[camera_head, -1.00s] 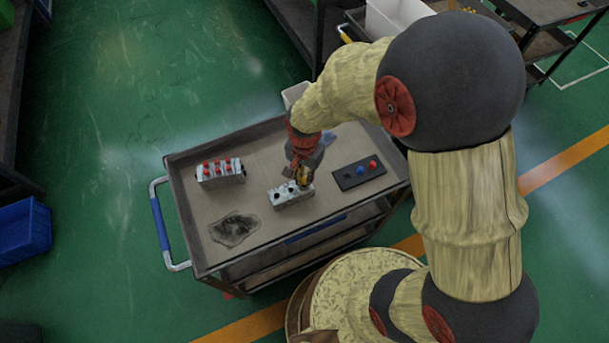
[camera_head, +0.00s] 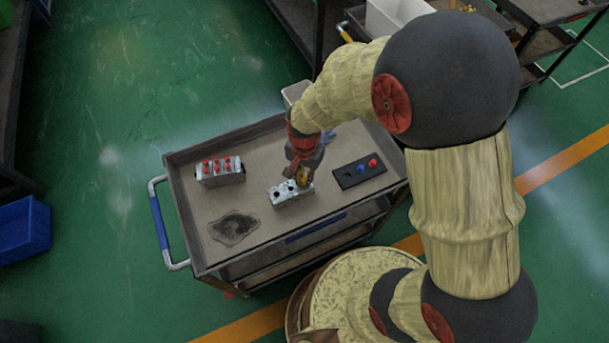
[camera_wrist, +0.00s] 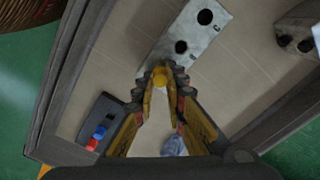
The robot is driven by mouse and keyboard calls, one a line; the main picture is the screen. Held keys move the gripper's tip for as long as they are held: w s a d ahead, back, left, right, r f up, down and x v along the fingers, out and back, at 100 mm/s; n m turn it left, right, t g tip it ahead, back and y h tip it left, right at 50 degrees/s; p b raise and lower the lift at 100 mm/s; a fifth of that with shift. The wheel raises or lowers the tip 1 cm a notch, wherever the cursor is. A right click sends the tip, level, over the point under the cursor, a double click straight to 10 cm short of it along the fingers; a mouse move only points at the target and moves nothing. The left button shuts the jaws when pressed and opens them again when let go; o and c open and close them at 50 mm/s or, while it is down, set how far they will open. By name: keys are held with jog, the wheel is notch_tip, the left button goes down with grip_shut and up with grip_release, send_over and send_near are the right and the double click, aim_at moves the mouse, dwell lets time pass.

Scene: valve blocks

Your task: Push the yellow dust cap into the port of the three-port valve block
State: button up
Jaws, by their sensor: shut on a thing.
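The three-port valve block (camera_head: 280,196) is a pale grey metal block with dark round ports, lying on the cart top. In the wrist view the block (camera_wrist: 203,40) shows two open ports, and its near end is hidden by my fingertips. The yellow dust cap (camera_wrist: 159,77) is between my fingertips at that near end. My gripper (camera_wrist: 160,82) is shut on the cap. In the head view my gripper (camera_head: 303,178) is over the right end of the block. I cannot tell how deep the cap sits in the port.
Another block with several red caps (camera_head: 220,170) stands to the left on the cart. A black holder (camera_head: 347,181) with blue and red caps lies to the right. The cart has a raised rim (camera_head: 186,225). A dark stain (camera_head: 234,228) marks its front left.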

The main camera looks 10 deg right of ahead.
jog(key=shift+f, duration=0.25)
jog(key=o, duration=0.8)
jog(key=shift+c, duration=0.2)
jog(key=shift+r, duration=0.1)
notch_tip(320, 180, up, 12)
dwell(0.5)
